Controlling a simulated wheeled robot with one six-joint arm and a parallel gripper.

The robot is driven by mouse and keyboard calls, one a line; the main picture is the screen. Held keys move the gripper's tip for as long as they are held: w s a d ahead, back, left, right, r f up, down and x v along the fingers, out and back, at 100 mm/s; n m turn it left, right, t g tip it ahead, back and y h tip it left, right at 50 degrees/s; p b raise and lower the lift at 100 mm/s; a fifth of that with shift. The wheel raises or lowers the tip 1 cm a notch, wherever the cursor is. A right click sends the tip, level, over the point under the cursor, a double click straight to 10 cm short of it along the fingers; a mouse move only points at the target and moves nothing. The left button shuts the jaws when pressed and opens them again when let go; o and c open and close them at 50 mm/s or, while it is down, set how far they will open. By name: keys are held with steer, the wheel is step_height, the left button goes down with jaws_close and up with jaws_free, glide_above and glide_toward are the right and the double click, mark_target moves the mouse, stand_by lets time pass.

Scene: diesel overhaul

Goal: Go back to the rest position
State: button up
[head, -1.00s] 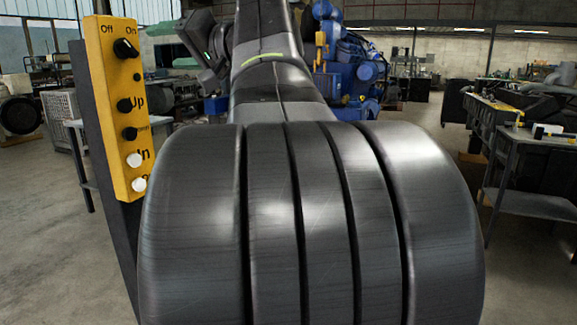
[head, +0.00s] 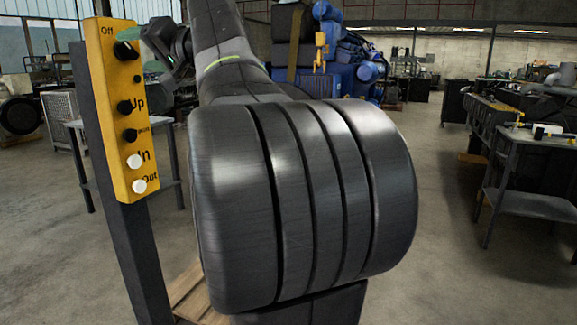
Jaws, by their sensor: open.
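My own arm fills the middle of the head view. Its large ribbed dark joint is close to the camera, and a link with a green band rises behind it to the top edge. A dark wrist part of my arm with a small green light shows at the upper left, just right of the yellow control box (head: 113,110).
The control box has black knobs and white buttons and stands on a dark post (head: 130,250). A blue engine (head: 350,65) stands behind the arm. A grey workbench (head: 535,160) is at right. Open concrete floor (head: 430,260) lies between.

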mark_target(129, 48)
steer(key=x, duration=0.3)
steer(key=shift+a, duration=0.3)
steer(key=shift+w+d+r+m+p, duration=0.1)
steer(key=shift+r+m+p, duration=0.15)
steer(key=shift+m+p, duration=0.5)
steer(key=shift+s+d+r+m+p, duration=0.15)
steer(key=shift+s+m+p, duration=0.05)
steer(key=shift+m+p, duration=1.45)
steer(key=shift+p, duration=0.15)
steer(key=m+p, duration=0.4)
steer(key=shift+r, duration=0.1)
steer(key=m+p, duration=0.5)
steer(key=p, duration=0.2)
steer(key=shift+w+r+m, duration=0.1)
steer(key=shift+r+m, duration=0.05)
steer(key=shift+m, duration=0.15)
steer(key=shift+m+p, duration=1.1)
steer(key=shift+p, duration=0.05)
steer(key=shift+f, duration=0.25)
